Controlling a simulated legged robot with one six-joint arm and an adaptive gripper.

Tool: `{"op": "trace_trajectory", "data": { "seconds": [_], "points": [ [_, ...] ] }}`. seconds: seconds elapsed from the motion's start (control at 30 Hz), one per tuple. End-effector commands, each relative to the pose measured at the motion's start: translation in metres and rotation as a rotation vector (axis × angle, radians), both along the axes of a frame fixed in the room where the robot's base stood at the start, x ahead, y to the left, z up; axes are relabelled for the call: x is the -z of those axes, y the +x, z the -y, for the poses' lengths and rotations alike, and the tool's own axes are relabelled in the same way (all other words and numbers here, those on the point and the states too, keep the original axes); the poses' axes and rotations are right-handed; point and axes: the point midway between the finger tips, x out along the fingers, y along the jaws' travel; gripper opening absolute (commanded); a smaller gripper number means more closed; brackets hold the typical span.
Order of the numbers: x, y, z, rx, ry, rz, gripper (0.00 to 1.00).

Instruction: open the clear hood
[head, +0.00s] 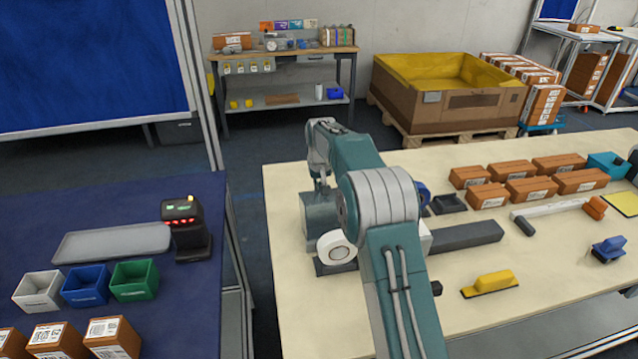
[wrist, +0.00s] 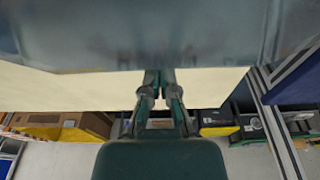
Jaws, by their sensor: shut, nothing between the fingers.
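In the wrist view, my gripper (wrist: 159,77) has its fingers together with nothing between them. Their tips are at the lower edge of a wide, grey, see-through panel (wrist: 160,40), which looks like the clear hood. I cannot tell whether they touch it. In the head view, a grey-green boxy cover (head: 317,213), apparently the hood, stands above a white roll (head: 337,249) on the cream table. My arm bends over it from the front, and its wrist comes down behind or above the cover. My fingertips and part of the device are hidden there.
Brown boxes (head: 488,196), a dark grey bar (head: 466,236) and a yellow-handled tool (head: 490,283) lie right of the device on the cream table (head: 300,320). The blue table (head: 190,330) at left holds a scanner (head: 186,228) and small bins. A gap separates the tables.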

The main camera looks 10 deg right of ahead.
Motion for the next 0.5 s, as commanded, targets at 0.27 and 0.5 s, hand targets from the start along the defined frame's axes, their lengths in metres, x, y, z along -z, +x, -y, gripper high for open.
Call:
{"op": "trace_trajectory", "data": {
  "seconds": [0.27, 0.5],
  "points": [
    [0.0054, -0.0027, 0.0001, -0.001, 0.000, -0.022, 0.00],
    [-0.0020, -0.0046, 0.0001, -0.001, 0.000, -0.023, 0.00]
  ]
}}
